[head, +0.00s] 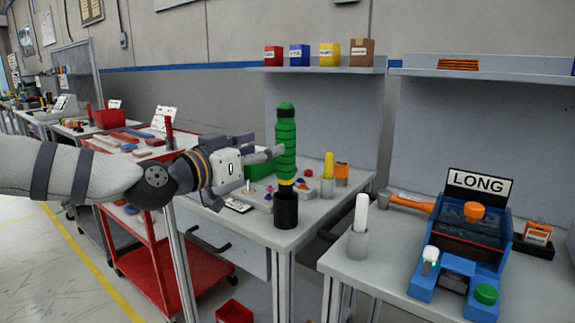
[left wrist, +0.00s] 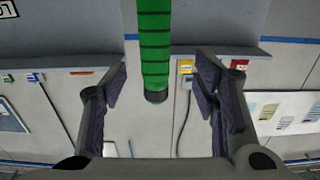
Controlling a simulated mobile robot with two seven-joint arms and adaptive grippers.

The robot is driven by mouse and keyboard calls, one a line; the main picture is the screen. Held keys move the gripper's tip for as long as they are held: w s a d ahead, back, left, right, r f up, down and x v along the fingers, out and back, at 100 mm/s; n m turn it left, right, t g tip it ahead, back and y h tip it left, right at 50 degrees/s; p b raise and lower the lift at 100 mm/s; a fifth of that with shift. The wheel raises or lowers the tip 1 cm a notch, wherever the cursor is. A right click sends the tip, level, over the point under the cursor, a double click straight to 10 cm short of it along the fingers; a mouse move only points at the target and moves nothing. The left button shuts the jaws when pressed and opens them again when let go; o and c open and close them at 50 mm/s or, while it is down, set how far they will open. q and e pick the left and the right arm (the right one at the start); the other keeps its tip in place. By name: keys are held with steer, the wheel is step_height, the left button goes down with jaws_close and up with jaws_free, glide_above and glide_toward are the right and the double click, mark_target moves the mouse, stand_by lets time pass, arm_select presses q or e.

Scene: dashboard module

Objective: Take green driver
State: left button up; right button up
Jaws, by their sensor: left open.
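The green driver (head: 286,140) stands upright, its lower end in a black cup (head: 286,209) at the front corner of the middle bench. Its handle is green with dark rings, with a yellow part just above the cup. My left gripper (head: 266,148) is open and level, just left of the handle, fingers pointing at it. In the left wrist view the green handle (left wrist: 154,45) comes down from the top edge between the two spread fingers (left wrist: 162,85). The fingers look apart from it; the exact depth gap is hard to tell. My right gripper is not in view.
A yellow-handled tool (head: 328,167) and a white-handled one (head: 361,212) stand in cups to the right. Small parts and a green box (head: 259,166) are behind the driver. A blue fixture (head: 465,240) sits on the right bench. A red cart (head: 150,257) stands left.

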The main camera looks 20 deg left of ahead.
mark_target(286, 142)
arm_select(q)
steer(key=x, duration=0.5)
steer(key=f+b+x, duration=0.1)
steer(key=x, duration=0.2)
steer(key=shift+s+d, duration=0.1)
steer(key=shift+d, duration=0.2)
steer(key=shift+r, duration=0.2)
jaws_close()
